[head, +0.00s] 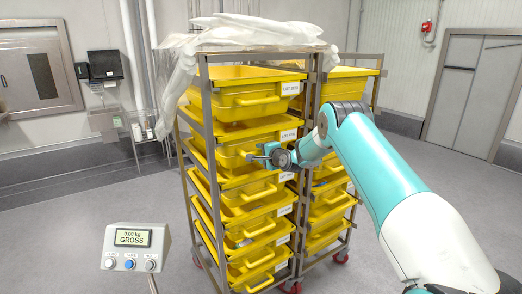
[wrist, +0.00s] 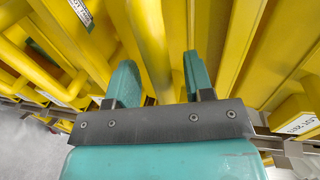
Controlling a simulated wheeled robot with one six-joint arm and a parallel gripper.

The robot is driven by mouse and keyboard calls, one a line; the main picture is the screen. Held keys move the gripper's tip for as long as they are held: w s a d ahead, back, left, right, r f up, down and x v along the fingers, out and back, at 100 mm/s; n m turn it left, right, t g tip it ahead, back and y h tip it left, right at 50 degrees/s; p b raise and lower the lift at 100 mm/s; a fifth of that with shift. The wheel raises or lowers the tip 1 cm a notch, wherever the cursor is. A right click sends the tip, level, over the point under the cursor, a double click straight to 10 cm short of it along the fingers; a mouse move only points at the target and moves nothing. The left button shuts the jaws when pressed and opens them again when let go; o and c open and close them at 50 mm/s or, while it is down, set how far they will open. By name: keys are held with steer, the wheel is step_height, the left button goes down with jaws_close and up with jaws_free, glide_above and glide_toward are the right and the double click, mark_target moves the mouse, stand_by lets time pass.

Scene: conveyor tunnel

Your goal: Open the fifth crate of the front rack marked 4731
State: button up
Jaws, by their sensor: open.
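The front rack (head: 205,95) is a metal frame holding a column of several yellow crates with bar handles and white lot labels. The labels are too small to read surely, so I cannot tell which crate bears 4731. My gripper (head: 258,158) is at the front of the rack, beside a crate in the upper half of the column. The wrist view shows my gripper (wrist: 160,78) with its two teal fingers apart. A yellow bar or rim (wrist: 150,40) runs between or behind them; contact cannot be told. The lower crates (head: 258,239) show below my gripper.
A second rack of yellow crates (head: 345,88) stands close on the right. Clear plastic sheeting (head: 185,70) drapes over the front rack's top and left side. A scale display reading 0.00 kg GROSS (head: 131,237) stands at front left. The grey floor (head: 60,220) at left is clear.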

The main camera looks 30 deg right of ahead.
steer(key=shift+w+f, duration=0.1)
steer(key=shift+w, duration=0.35)
jaws_close()
steer(key=shift+s, duration=0.1)
